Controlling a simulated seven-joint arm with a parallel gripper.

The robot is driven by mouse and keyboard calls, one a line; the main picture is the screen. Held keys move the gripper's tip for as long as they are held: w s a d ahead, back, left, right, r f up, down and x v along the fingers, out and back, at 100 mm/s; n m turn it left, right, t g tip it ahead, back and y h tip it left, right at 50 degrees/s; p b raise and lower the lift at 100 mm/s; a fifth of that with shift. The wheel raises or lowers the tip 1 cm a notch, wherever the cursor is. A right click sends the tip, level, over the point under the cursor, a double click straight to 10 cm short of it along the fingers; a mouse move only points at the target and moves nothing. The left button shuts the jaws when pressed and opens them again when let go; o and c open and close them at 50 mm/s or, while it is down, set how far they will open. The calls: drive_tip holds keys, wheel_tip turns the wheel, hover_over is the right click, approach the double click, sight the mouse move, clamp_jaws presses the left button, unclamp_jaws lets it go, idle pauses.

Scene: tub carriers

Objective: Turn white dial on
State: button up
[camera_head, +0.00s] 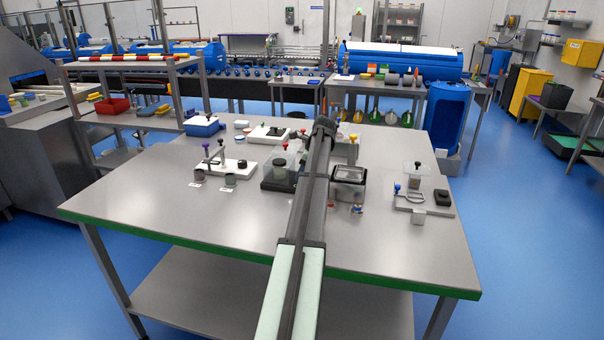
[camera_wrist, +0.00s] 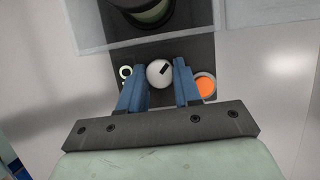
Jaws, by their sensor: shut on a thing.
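In the wrist view the white dial (camera_wrist: 157,75) is a small round knob on a black panel, with a short black mark slanting to its upper right. My gripper (camera_wrist: 160,82) has its two blue fingers on either side of the dial, closed on it. In the head view my arm crosses the table and hides my fingers and the dial. A black-based unit with a clear cover (camera_head: 279,171) stands just left of my arm there and looks like the same device.
A clear cover edge and dark cylinder (camera_wrist: 150,12) are above the dial. The table's front (camera_head: 200,225) is clear.

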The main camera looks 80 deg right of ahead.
drive_tip(key=shift+c, duration=0.7)
drive_tip(key=shift+d+n, duration=0.1)
drive_tip(key=shift+n, duration=0.3)
drive_tip(key=shift+n+y, duration=0.5)
drive_tip(key=shift+n, duration=0.4)
drive_tip(key=shift+d+n+g+y, duration=0.1)
drive_tip(key=shift+n+g+y, duration=0.35)
drive_tip(key=shift+n, duration=1.15)
drive_tip(key=o, duration=1.1)
drive_tip(key=shift+t, duration=0.25)
drive_tip(key=shift+c, duration=0.2)
